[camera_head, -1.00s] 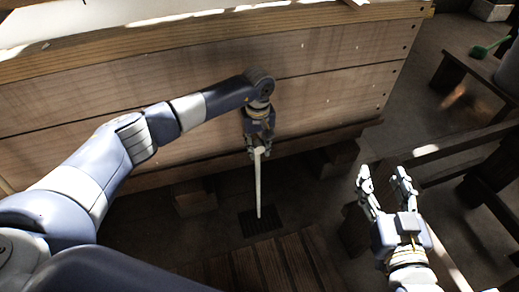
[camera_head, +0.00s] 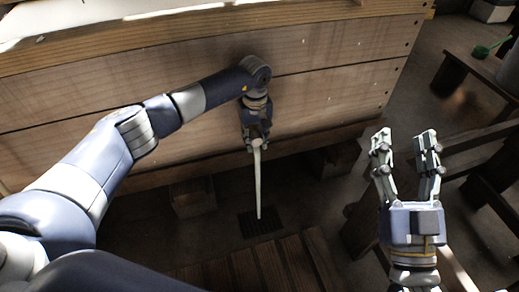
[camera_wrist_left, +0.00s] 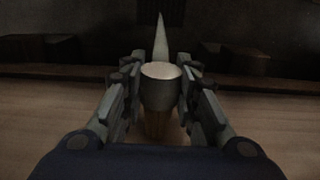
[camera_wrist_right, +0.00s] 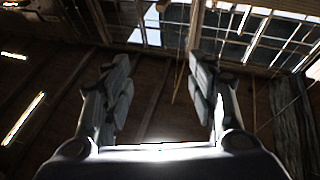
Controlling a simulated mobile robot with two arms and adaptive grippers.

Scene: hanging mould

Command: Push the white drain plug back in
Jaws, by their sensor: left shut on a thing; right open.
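The white drain plug (camera_wrist_left: 161,86) shows in the left wrist view as a pale round cup-like piece between the fingers. My left gripper (camera_head: 256,143) is shut on it, low at the front of the wooden vat wall (camera_head: 200,95). In the head view the gripper mostly hides the plug. A thin white streak (camera_head: 258,185) runs from the gripper down to a dark floor grate (camera_head: 261,222); it tapers away beyond the plug in the left wrist view (camera_wrist_left: 161,40). The plug's seat is not clearly visible. My right gripper (camera_head: 404,140) is open and empty, right of the vat.
A slatted wooden platform (camera_head: 262,268) lies below the left gripper. Wooden blocks (camera_head: 193,197) stand under the vat. Dark wooden frames (camera_head: 490,175) stand at the right, close to my right gripper. A green brush (camera_head: 489,48) lies on a bench at the upper right.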

